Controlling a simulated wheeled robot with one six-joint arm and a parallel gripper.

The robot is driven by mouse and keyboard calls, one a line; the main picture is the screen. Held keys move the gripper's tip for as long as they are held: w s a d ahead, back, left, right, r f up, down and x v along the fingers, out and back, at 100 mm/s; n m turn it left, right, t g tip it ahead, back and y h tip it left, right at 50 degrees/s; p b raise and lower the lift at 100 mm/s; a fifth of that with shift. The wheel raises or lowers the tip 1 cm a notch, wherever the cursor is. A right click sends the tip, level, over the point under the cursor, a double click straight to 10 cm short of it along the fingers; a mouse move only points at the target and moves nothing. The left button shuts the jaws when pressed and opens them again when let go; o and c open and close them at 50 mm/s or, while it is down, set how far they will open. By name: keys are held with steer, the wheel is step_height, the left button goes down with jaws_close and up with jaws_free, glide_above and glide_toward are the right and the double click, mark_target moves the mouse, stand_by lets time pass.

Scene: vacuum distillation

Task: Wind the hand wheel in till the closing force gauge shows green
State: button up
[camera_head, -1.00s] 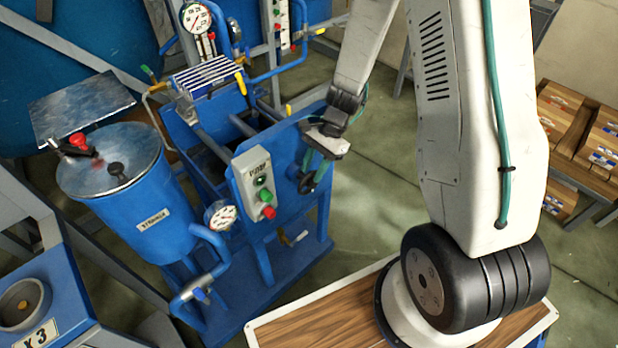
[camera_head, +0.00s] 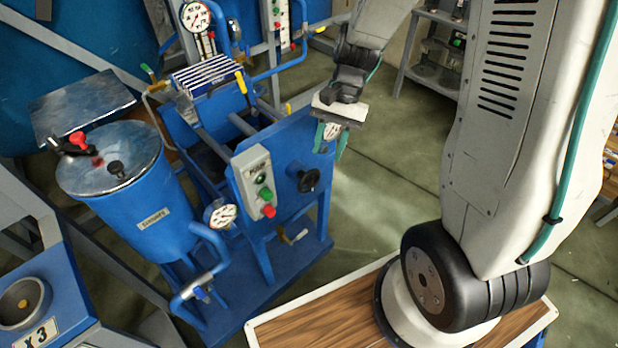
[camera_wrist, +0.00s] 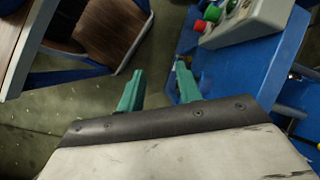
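The black hand wheel (camera_head: 307,180) is on the front panel of the blue press frame (camera_head: 285,205), fully in sight in the head view. My gripper (camera_head: 331,150) is up and to the right of the wheel, apart from it, with its teal fingers pointing down. In the wrist view the fingers (camera_wrist: 158,88) stand apart with nothing between them. I cannot make out the wheel there. A round gauge (camera_head: 221,213) is left of the control box, and another gauge (camera_head: 195,17) is at the top. Their readings are too small to tell, and I cannot tell which shows closing force.
A grey control box (camera_head: 252,180) with green and red buttons is left of the wheel. A blue lidded vessel (camera_head: 140,205) stands farther left. A wooden-topped table (camera_head: 335,325) is at the front. The floor (camera_head: 375,190) right of the press is clear.

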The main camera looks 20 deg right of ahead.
steer(key=s+r+n+t+h, duration=0.25)
steer(key=s+r+n, duration=0.45)
steer(key=s+r, duration=0.6)
steer(key=m+y, duration=0.2)
steer(key=m, duration=0.7)
glide_above(312, 170)
steer(key=s, duration=0.2)
step_height(312, 170, down, 14)
steer(key=f+m, duration=0.1)
steer(key=f, duration=0.2)
steer(key=w+d+f+m, duration=0.1)
steer(key=f, duration=0.1)
steer(key=w+f+m+g, duration=0.1)
steer(key=f, duration=0.2)
steer(key=shift+w+d+f+m, duration=0.15)
steer(key=shift+w+f+m, duration=0.05)
steer(key=shift+f+m, duration=0.2)
steer(key=shift+f+y, duration=0.25)
steer(key=shift+f, duration=0.35)
steer(key=x, duration=0.7)
